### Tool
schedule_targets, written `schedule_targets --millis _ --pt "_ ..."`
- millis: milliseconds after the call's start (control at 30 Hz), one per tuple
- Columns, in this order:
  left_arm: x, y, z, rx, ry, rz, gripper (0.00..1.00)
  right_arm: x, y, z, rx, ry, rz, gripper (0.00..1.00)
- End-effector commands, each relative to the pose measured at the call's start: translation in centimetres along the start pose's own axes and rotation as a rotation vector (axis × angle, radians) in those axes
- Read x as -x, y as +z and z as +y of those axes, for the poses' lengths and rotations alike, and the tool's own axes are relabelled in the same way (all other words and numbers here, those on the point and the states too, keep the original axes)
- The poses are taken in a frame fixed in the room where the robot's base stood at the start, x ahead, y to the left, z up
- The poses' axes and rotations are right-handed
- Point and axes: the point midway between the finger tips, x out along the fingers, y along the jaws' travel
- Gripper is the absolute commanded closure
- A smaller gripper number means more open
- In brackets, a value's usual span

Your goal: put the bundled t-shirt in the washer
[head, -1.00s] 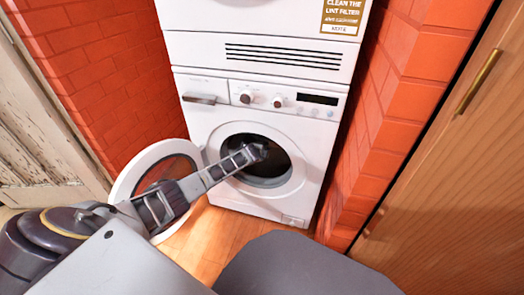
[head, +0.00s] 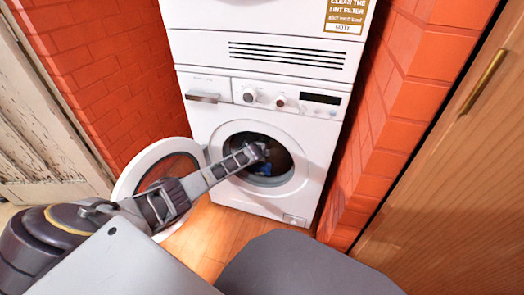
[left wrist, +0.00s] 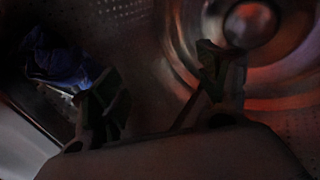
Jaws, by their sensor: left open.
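The washer (head: 215,125) is the lower white machine in the head view, with its round door (head: 127,184) swung open to the left. My left arm reaches through the opening, and my left gripper (left wrist: 158,62) is inside the metal drum (left wrist: 145,45). Its two fingers are apart with nothing between them. The bundled t-shirt, a dark blue bundle (left wrist: 58,65), lies in the drum to the left of the fingers, apart from the left finger or just behind it; I cannot tell which. A bit of the blue (head: 264,169) also shows inside the opening in the head view. My right gripper is out of view.
A second white machine (head: 265,20) is stacked on the washer. Red brick walls (head: 90,75) stand close on both sides. A wooden cabinet (head: 440,190) is at the right and a worn pale door (head: 40,140) at the left. A little wooden floor (head: 205,235) is free in front.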

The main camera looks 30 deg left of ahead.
Motion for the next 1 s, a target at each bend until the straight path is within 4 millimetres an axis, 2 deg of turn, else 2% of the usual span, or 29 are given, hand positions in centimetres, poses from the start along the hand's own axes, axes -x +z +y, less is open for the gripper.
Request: schedule_targets --millis 367,1000 --pt "1.2 0.1 0.0 0.000 -0.001 0.000 0.25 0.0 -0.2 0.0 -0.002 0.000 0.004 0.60" --pt "5.0 0.0 0.0 0.000 -0.001 0.000 0.25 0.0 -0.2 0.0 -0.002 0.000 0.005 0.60"
